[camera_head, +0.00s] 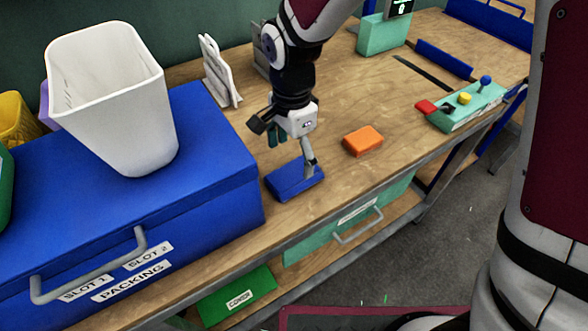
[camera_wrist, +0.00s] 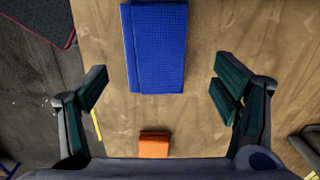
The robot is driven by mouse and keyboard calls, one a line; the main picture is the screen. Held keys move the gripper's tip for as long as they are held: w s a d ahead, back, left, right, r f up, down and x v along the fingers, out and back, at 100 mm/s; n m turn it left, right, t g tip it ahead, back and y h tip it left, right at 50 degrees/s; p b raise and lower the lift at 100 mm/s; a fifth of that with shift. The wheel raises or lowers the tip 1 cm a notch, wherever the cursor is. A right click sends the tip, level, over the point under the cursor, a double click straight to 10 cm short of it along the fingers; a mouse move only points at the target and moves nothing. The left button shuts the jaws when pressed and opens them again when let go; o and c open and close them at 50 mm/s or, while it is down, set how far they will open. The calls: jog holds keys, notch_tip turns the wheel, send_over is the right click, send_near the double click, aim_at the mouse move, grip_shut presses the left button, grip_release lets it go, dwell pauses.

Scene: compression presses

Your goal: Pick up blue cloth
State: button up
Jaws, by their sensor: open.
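The blue cloth (camera_head: 296,181) lies folded flat on the wooden workbench, just right of the blue packing box. In the wrist view the blue cloth (camera_wrist: 158,48) is at the top middle, beyond the fingertips. My gripper (camera_head: 291,150) hangs over the cloth, its fingers pointing down. In the wrist view my gripper (camera_wrist: 161,82) is open and empty, with dark green finger pads wide apart on either side. From the head view I cannot tell whether a fingertip touches the cloth.
An orange block (camera_head: 363,141) lies right of the cloth; it also shows in the wrist view (camera_wrist: 154,145). The blue packing box (camera_head: 215,150) bears a white bin (camera_head: 115,105). Grey upright holders (camera_head: 221,72) stand behind. A button panel (camera_head: 465,105) is at the right.

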aim_at(294, 174)
jog(key=shift+s+d+f+b, duration=0.1)
jog(key=shift+f+b, duration=0.05)
jog(key=shift+f, duration=1.35)
jog(key=shift+s+f+b, duration=0.1)
jog(key=shift+f+b, duration=0.05)
jog(key=shift+f, duration=1.3)
jog(key=shift+c, duration=0.3)
jog(key=c, duration=1.1)
